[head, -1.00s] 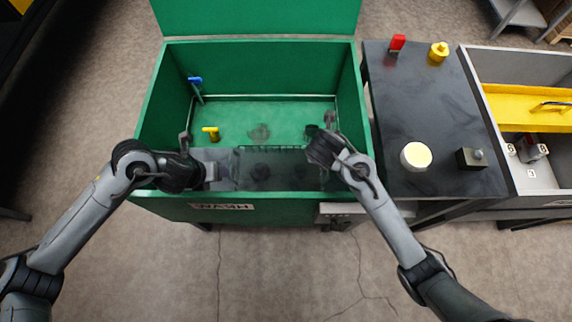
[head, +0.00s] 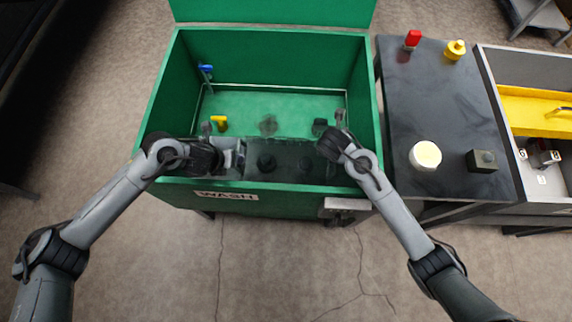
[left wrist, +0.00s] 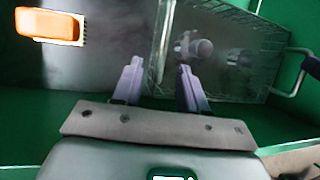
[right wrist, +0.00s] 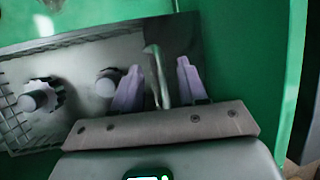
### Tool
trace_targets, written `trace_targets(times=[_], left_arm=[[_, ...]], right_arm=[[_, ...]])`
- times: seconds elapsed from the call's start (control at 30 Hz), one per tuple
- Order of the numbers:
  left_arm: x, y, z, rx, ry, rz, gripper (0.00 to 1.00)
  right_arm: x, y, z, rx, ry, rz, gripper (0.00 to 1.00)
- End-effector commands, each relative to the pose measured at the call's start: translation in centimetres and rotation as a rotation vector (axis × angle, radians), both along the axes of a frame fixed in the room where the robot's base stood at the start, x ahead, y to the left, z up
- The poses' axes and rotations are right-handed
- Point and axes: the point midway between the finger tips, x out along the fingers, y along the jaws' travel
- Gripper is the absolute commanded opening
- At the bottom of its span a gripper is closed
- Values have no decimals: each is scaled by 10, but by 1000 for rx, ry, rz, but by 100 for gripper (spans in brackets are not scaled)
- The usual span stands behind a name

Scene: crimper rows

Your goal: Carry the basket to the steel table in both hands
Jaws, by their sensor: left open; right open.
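The wire basket (head: 287,174) sits low inside the green wash basin (head: 262,186), near its front wall, with dark round parts in it. My left gripper (head: 238,156) is open at its left end. In the left wrist view its fingers (left wrist: 161,88) stand either side of the basket's left rim bar (left wrist: 164,42), with visible gaps. My right gripper (head: 326,150) is open at the right end. In the right wrist view its fingers (right wrist: 156,88) straddle an upright handle bar (right wrist: 156,72). The dark-topped table (head: 440,120), probably the steel table, stands right of the basin.
The table carries a red item (head: 412,39), a yellow item (head: 455,50), a white round tub (head: 425,156) and a dark box (head: 482,160); its middle is clear. A blue-handled tap (head: 206,69) and a yellow piece (head: 219,123) are in the basin. A grey-walled bin (head: 515,62) stands further right.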

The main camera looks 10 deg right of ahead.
Motion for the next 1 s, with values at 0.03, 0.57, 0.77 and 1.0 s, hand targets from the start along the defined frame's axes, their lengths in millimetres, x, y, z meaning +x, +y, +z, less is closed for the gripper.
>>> trace_targets(times=[0.03, 0.57, 0.77, 1.0], left_arm=[[2, -3, -7, -1, 2, 0, 42], [15, -11, -41, -1, 0, -1, 42], [15, -11, -40, -1, 0, -1, 42], [15, -11, -40, -1, 0, -1, 9]], right_arm=[[3, -3, -7, -2, 1, -1, 42], [15, -11, -40, 0, -1, 0, 42], [16, -11, -40, 0, -1, 0, 42], [16, -11, -40, 0, -1, 0, 9]])
